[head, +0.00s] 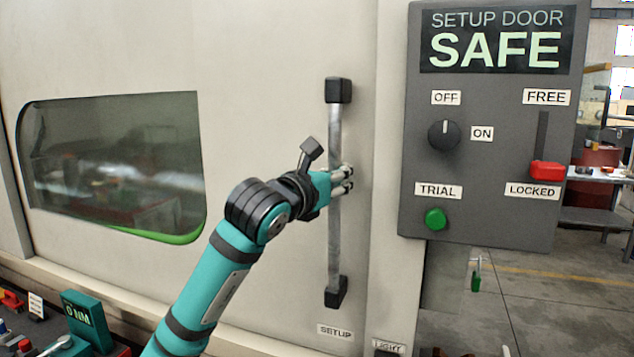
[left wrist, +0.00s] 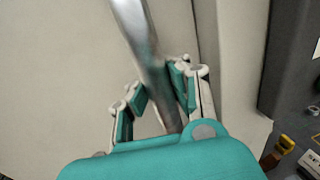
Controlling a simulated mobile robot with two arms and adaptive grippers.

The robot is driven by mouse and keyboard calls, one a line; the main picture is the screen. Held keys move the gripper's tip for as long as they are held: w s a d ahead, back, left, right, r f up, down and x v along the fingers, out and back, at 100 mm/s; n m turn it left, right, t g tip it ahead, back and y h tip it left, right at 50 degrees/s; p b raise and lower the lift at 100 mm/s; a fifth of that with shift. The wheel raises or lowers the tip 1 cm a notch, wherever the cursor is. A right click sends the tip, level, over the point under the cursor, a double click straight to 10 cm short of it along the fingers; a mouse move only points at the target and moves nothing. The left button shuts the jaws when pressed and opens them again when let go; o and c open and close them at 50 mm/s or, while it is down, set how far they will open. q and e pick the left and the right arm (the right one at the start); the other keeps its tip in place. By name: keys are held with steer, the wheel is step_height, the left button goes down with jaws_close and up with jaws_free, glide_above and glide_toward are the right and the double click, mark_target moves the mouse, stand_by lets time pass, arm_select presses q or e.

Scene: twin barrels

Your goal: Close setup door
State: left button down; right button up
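The setup door (head: 265,60) is a large pale panel with a dark window (head: 115,160) at left. Its handle (head: 335,235) is a grey vertical bar between two black mounts, with a SETUP label below. My left gripper (head: 346,179) is at the middle of the bar, reaching in from the left. In the left wrist view the handle (left wrist: 140,40) runs between the two fingers of my left gripper (left wrist: 158,88), with the pads close against both sides. The door's right edge lies next to a pale frame strip. My right gripper is not in view.
A grey control panel (head: 490,215) at right reads SETUP DOOR SAFE. Its knob (head: 444,135) points up, its red slider (head: 547,170) sits low by LOCKED, and it has a green button (head: 435,219). A teal 0 NM box (head: 88,320) stands at lower left.

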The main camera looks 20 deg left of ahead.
arm_select(q)
steer(key=shift+d+f, duration=0.25)
steer(key=shift+f, duration=0.15)
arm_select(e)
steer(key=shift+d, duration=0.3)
arm_select(q)
steer(key=c, duration=1.8)
jaws_free()
steer(key=shift+s, duration=0.1)
steer(key=shift+c, duration=0.2)
steer(key=shift+o, duration=1.2)
steer(key=shift+s+r, duration=0.2)
steer(key=shift+s, duration=0.05)
steer(key=o, duration=0.5)
steer(key=shift+s+r, duration=0.3)
steer(key=shift+c, duration=0.2)
steer(key=shift+w, duration=0.15)
steer(key=v, duration=1.2)
steer(key=shift+a, duration=0.1)
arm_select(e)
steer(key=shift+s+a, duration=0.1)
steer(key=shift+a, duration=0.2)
